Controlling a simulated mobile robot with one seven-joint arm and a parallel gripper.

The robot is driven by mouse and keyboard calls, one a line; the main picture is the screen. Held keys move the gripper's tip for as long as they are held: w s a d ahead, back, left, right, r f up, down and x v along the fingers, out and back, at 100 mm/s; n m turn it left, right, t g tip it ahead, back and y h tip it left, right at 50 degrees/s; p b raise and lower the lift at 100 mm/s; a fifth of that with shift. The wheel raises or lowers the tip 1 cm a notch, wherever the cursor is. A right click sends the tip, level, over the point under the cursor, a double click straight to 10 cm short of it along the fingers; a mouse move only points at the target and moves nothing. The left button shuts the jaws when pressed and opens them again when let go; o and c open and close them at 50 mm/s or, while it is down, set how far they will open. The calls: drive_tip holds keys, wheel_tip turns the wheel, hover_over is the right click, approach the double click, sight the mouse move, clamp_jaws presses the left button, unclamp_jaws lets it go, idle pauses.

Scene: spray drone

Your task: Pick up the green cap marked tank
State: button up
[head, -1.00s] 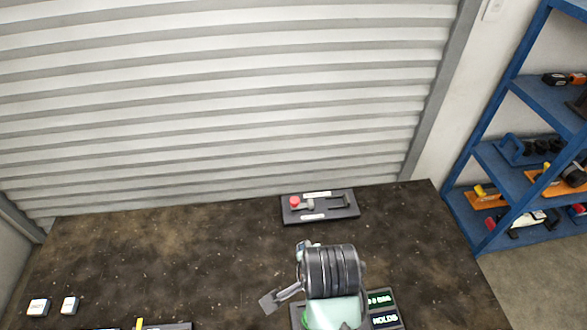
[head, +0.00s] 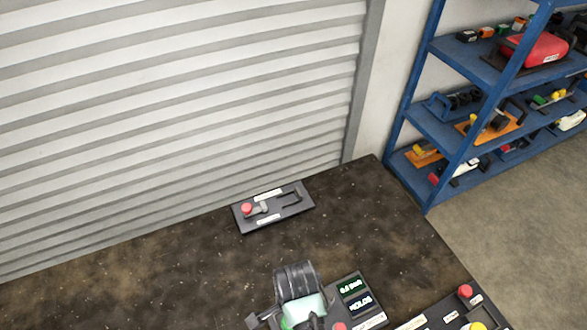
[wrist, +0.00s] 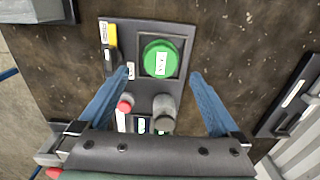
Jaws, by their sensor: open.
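The green cap (wrist: 161,62) is round with a white label, too small to read, and sits in a square recess on a dark panel (wrist: 118,35) in the wrist view. My gripper (wrist: 161,76) is open and empty; its two blue fingers stand to the left and right of the cap, apart from it. I cannot tell how high above the panel they are. In the head view my arm hides much of this area.
The panel also bears a red knob (wrist: 125,104), a grey knob (wrist: 163,112) and a yellow-and-black part (wrist: 110,40). In the head view, a dark board (head: 240,222) with a red knob lies farther back. A blue shelf (head: 425,120) stands right of the table.

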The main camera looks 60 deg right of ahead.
drive_tip(key=shift+d+f, duration=0.1)
drive_tip(key=shift+f, duration=2.25)
drive_tip(key=shift+c, duration=0.3)
drive_tip(key=c, duration=1.4)
